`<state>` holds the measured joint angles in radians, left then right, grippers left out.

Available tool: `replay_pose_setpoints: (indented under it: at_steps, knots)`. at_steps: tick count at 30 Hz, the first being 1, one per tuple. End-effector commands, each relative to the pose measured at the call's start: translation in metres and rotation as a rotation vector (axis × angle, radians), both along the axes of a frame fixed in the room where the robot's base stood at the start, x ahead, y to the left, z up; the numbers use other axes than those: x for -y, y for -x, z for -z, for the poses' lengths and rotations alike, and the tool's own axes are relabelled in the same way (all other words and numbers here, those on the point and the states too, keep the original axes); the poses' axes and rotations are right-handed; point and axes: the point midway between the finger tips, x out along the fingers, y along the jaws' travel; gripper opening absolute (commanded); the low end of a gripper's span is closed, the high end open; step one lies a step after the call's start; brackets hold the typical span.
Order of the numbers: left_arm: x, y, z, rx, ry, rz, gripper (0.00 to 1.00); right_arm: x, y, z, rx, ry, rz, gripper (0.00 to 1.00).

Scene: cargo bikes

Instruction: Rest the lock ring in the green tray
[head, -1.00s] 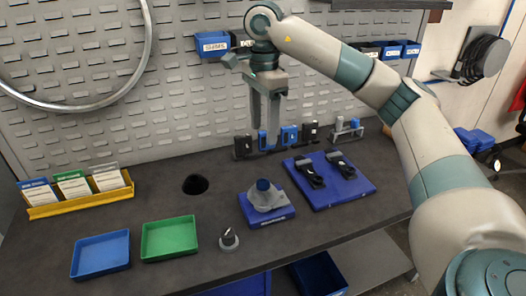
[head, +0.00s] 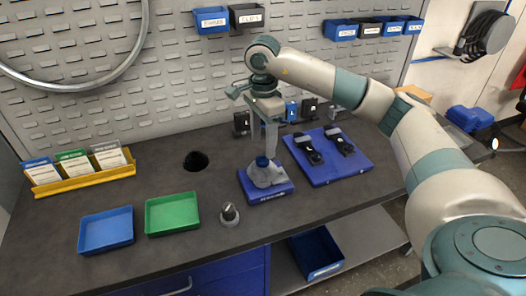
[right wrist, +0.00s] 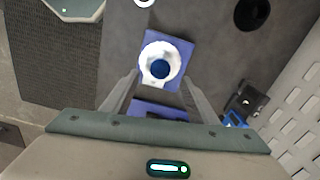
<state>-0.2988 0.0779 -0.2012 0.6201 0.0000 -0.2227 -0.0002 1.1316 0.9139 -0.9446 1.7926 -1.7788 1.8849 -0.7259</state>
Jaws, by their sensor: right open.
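The lock ring appears to be the pale grey ring (head: 266,177) around a blue post on a blue block (head: 268,195) on the bench. In the right wrist view the ring (right wrist: 147,65) looks white and encircles the blue post (right wrist: 160,69). My right gripper (head: 264,150) is open, pointing down just above the ring. In the right wrist view its fingers reach toward either side of the ring; I cannot tell whether they touch it. The green tray (head: 172,199) stands empty on the bench, left of the ring. My left gripper is not in view.
A blue tray (head: 106,245) stands left of the green tray. A dark cone on a pale base (head: 230,214) stands between green tray and block. A blue board (head: 345,173) with black parts lies to the right. A yellow card rack (head: 82,181) stands at back left.

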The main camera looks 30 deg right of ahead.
Motion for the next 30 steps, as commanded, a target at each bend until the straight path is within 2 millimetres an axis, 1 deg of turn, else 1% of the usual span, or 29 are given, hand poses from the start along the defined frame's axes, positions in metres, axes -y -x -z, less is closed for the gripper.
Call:
replay_pose_setpoints:
  at_steps: [1, 6, 12, 17, 24, 25, 26, 27, 29, 30]
  knots:
    - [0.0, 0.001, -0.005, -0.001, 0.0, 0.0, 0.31, 0.0, 0.001, 0.007, -0.003, 0.001, 0.0, 0.53]
    - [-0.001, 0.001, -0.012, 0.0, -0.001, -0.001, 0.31, 0.0, 0.001, 0.031, -0.002, 0.0, 0.0, 0.53]
    - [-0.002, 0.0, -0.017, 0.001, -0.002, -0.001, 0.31, 0.0, 0.0, 0.05, -0.001, 0.0, 0.0, 0.53]
    - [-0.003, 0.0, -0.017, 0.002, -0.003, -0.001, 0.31, 0.0, 0.0, 0.055, 0.0, 0.0, 0.0, 0.53]
    - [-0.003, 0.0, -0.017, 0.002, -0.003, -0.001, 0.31, 0.0, 0.0, 0.056, 0.001, 0.0, 0.0, 0.53]
    - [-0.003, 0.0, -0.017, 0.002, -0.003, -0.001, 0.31, 0.0, 0.0, 0.056, 0.001, 0.0, 0.0, 0.51]
    - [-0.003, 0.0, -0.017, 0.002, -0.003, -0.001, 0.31, 0.0, 0.0, 0.056, 0.001, 0.0, 0.0, 0.44]
    - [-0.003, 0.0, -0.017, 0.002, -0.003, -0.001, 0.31, 0.0, 0.0, 0.056, 0.001, 0.0, 0.0, 0.34]
    - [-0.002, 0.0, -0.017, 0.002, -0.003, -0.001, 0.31, 0.0, 0.0, 0.056, 0.001, 0.0, 0.0, 0.2]
    - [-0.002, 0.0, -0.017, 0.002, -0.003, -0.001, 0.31, 0.0, 0.0, 0.056, 0.001, 0.0, 0.0, 0.1]
